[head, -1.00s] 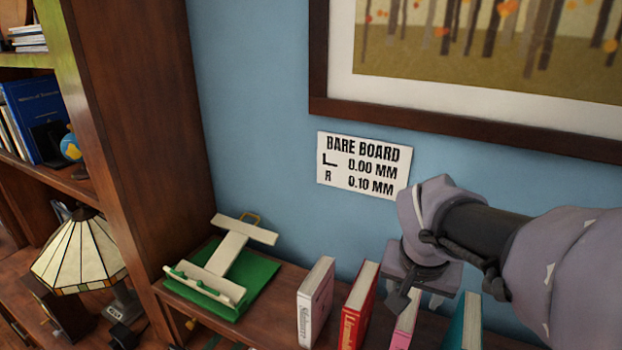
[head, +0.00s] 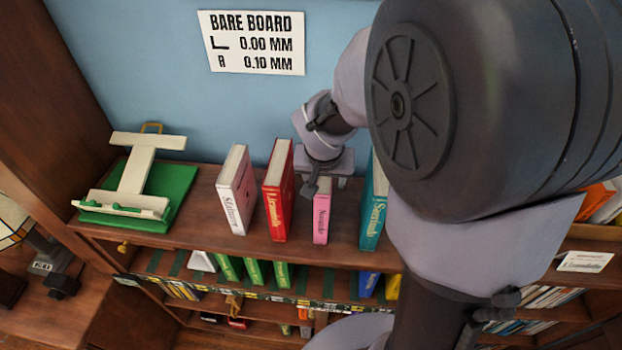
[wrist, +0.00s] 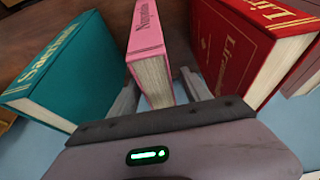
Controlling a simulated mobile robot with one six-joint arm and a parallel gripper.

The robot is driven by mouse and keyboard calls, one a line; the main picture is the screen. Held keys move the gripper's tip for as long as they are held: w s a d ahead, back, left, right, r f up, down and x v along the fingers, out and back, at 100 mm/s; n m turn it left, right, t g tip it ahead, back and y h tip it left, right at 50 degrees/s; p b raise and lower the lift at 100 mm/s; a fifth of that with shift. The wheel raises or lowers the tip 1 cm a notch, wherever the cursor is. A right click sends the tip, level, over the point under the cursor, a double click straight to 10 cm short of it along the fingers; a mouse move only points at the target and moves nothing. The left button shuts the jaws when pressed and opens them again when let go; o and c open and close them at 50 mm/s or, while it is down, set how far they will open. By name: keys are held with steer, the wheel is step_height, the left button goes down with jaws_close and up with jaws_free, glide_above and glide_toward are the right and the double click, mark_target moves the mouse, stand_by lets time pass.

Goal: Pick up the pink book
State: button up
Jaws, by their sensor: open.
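The pink book (head: 322,218) stands upright on the wooden shelf top in the head view, between a red book (head: 277,195) and a teal book (head: 373,210). My gripper (head: 325,186) is over its upper end and hides part of its top. In the wrist view the pink book (wrist: 150,60) lies between the two fingers of my gripper (wrist: 160,92). The fingers are open, one on each side of the book. I see a gap on the right side; whether the left finger touches cannot be told.
A pale pink book (head: 236,195) stands left of the red one. A cream stand (head: 133,180) on a green mat (head: 178,190) is at the left. A sign (head: 252,42) hangs on the blue wall behind. Lower shelves hold several green books (head: 254,272).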

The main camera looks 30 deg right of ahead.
steer(key=shift+f+b, duration=0.3)
steer(key=shift+b, duration=0.15)
stand_by(0.4)
jaws_close()
steer(key=shift+w, duration=0.1)
stand_by(1.1)
